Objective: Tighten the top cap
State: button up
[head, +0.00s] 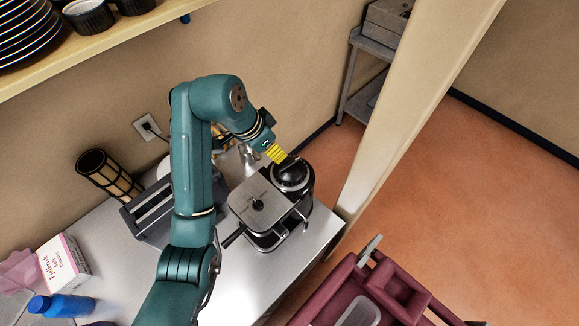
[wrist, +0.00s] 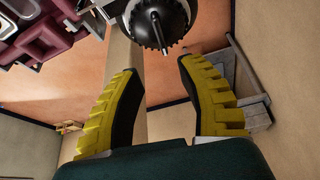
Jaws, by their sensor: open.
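The black round top cap (head: 290,173) sits on a dark cylindrical body at the right end of the counter. In the wrist view the cap (wrist: 158,35) is at the top centre, with a toothed rim and a bright bar across its middle. My gripper (head: 277,153) has yellow ribbed fingers and is beside the cap at its upper left in the head view. In the wrist view my gripper (wrist: 157,68) is open and empty, its fingers spread to either side below the cap. I cannot tell whether a finger touches the cap.
A square metal appliance (head: 257,204) with a black knob and handle stands close to the cap's body. A dark slotted rack (head: 150,214) is left of my arm. The counter (head: 120,270) is partly clear. A maroon cart (head: 375,290) stands at the lower right.

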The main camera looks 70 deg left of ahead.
aim_at(289, 164)
jog(key=b+x, duration=0.2)
jog(key=x, duration=1.2)
jog(key=shift+w+a+r, duration=0.1)
jog(key=shift+w, duration=0.05)
grip_shut()
